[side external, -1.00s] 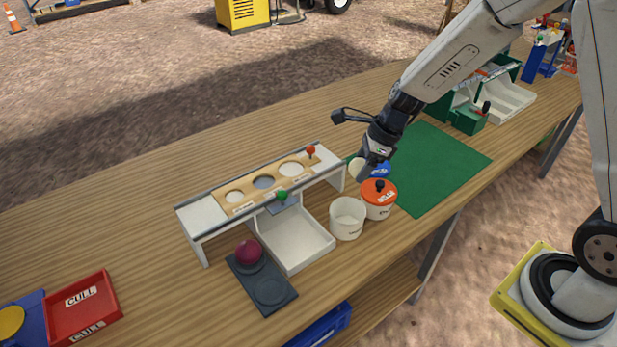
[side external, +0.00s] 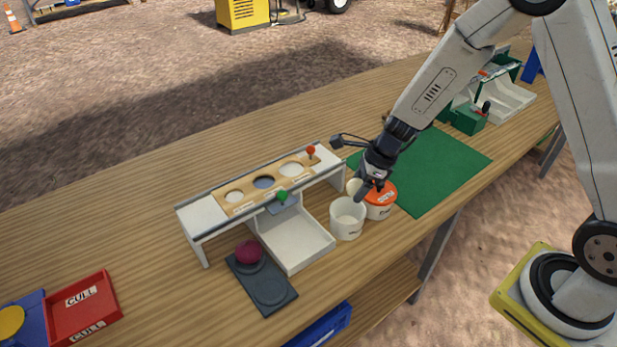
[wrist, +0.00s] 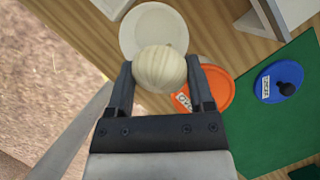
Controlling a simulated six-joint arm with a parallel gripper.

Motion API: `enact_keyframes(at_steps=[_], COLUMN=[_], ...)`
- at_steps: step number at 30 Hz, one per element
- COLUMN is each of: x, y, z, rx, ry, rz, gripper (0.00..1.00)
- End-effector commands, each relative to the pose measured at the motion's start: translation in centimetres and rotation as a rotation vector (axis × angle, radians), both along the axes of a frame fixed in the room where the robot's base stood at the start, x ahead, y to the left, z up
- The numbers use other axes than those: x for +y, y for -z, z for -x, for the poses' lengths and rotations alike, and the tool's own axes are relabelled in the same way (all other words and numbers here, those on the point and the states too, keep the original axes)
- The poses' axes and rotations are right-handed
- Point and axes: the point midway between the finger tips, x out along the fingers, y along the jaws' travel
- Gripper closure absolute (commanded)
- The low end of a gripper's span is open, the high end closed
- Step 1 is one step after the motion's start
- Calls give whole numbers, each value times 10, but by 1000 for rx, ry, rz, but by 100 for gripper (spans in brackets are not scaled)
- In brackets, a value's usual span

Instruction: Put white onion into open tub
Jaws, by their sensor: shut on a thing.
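My gripper (side external: 362,194) is shut on the white onion (wrist: 160,68), a pale, faintly striped ball between the two fingers in the wrist view. In the side view the onion shows as a small pale patch (side external: 354,187), partly hidden by the gripper. The open white tub (side external: 348,222) stands on the table, just to the front left of the gripper. In the wrist view its round rim and inside (wrist: 152,24) show beyond the onion, which overlaps its near part. The onion appears above tub height.
An orange-lidded tub (side external: 381,208) stands right beside the open tub, close to the gripper. A blue lid (wrist: 278,82) lies beyond it. A white tray (side external: 297,245) and sorting stand (side external: 203,214) are to the left, with a red onion (side external: 249,251) on a dark plate.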

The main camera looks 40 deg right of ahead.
Motion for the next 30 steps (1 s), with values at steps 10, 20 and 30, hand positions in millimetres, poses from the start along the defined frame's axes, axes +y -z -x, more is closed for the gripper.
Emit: enact_keyframes(at_steps=[10, 20, 30], x=[0, 0, -6], y=[1, 0, -16], z=[0, 0, 3], rx=[-1, -1, -4], ry=[0, 0, 0], rz=[0, 1, 0], gripper=[13, 0, 0])
